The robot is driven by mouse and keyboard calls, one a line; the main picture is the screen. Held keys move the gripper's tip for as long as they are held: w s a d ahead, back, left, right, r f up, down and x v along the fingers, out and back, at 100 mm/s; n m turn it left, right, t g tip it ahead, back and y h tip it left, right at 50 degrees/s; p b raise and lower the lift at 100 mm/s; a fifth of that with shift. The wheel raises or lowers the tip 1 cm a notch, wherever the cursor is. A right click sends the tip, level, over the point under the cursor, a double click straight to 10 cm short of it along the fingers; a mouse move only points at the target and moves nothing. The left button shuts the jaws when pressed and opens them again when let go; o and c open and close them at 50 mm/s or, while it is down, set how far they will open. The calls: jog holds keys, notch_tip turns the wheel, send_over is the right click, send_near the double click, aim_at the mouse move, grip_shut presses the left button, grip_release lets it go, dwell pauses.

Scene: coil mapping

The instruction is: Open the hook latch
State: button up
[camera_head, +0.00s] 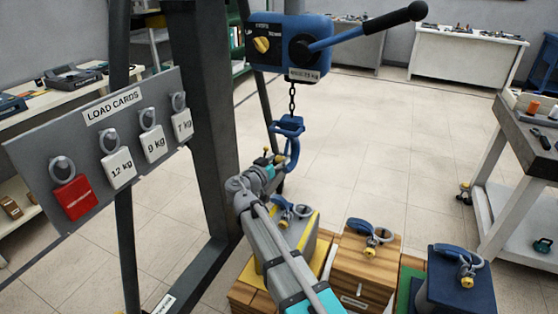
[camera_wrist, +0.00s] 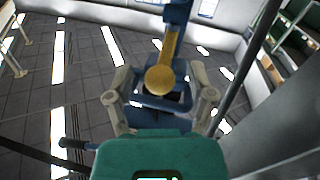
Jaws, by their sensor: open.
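A blue hook (camera_head: 292,150) hangs on a chain under the blue hoist. A small brass knob (camera_head: 266,152) shows on its left side, by my gripper (camera_head: 266,170). In the wrist view, the round yellow knob (camera_wrist: 159,80) on a yellow lever (camera_wrist: 172,48) sits in front of the blue hook parts. My gripper (camera_wrist: 160,98) is open, with one grey finger on each side of the knob. I cannot tell whether the fingers touch it. My gripper partly covers the hook's lower left in the head view. Whether the latch is open or closed is unclear.
The hoist (camera_head: 290,45) has a yellow dial and a long lever to the right. A load-card board (camera_head: 90,150) and dark post (camera_head: 205,120) stand left. Below are several loads with blue shackles, including a wooden crate (camera_head: 360,270) and a dark blue block (camera_head: 455,295).

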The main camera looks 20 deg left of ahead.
grip_shut()
jog(key=shift+d, duration=0.1)
jog(key=shift+d+r, duration=0.1)
jog(key=shift+r, duration=0.1)
